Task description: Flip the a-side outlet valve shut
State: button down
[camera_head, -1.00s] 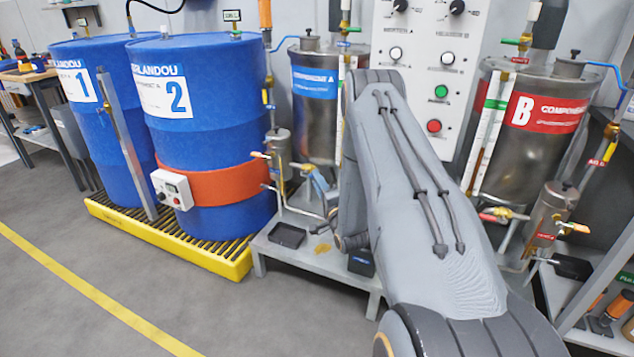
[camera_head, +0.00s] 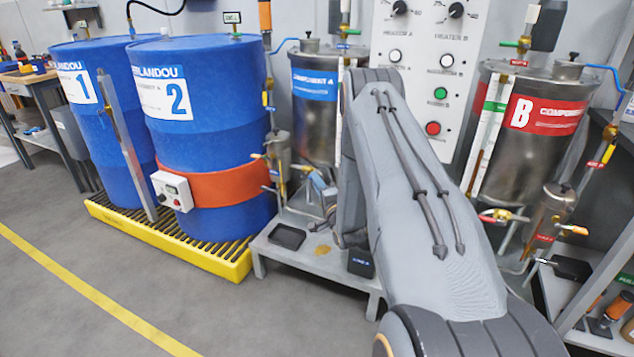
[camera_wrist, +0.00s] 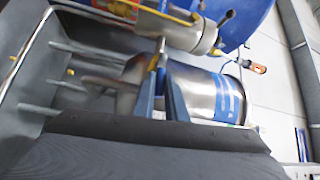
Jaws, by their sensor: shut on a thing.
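The A tank (camera_head: 314,92) is a steel cylinder with a blue label. It stands behind my arm, which hides its lower right part. In the wrist view the tank (camera_wrist: 205,97) lies sideways behind the fingers. My gripper (camera_wrist: 161,56) has blue fingers close together, shut on a small thin part beside a steel canister (camera_wrist: 165,28). I take this part to be the a-side outlet valve's handle; the fingers cover most of it. In the head view my gripper (camera_head: 318,184) shows only as a bit of blue below the A tank, left of my forearm.
Blue drum 2 (camera_head: 205,95) with an orange heater band stands left on a yellow spill pallet (camera_head: 170,245). The low grey stand (camera_head: 300,262) carries black trays. The control panel (camera_head: 432,75) and B tank (camera_head: 530,140) are right of my arm. Thin pipes crowd the gripper.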

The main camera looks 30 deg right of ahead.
jog(key=r+n+g+p, duration=0.1)
jog(key=g+p, duration=0.1)
jog(key=r+n+g+p, duration=0.1)
jog(key=n+p, duration=0.1)
jog(key=p, duration=0.1)
jog(key=w+a+r+n+g+p, duration=0.1)
jog(key=r+n+g+p, duration=0.1)
jog(key=shift+r+g+h+p, duration=0.1)
jog(key=shift+g+h+p, duration=0.2)
jog(key=shift+p, duration=0.05)
jog(key=shift+w+a+r+n+g+h+p, duration=0.3)
jog(key=shift+w+a+n+g+h+p, duration=0.15)
jog(key=shift+n+g+p, duration=0.4)
jog(key=shift+w+a+r+n+g+h+p, duration=0.3)
jog(key=shift+w+n+g+h+p, duration=0.3)
jog(key=shift+g+p, duration=0.55)
jog(key=shift+w+a+r+n+g+h+p, duration=0.25)
jog(key=shift+w+a+n+g+h+p, duration=0.35)
jog(key=shift+g, duration=0.6)
jog(key=shift+d+p, duration=0.15)
jog(key=shift+p, duration=0.2)
jog(key=c, duration=1.8)
grip_release()
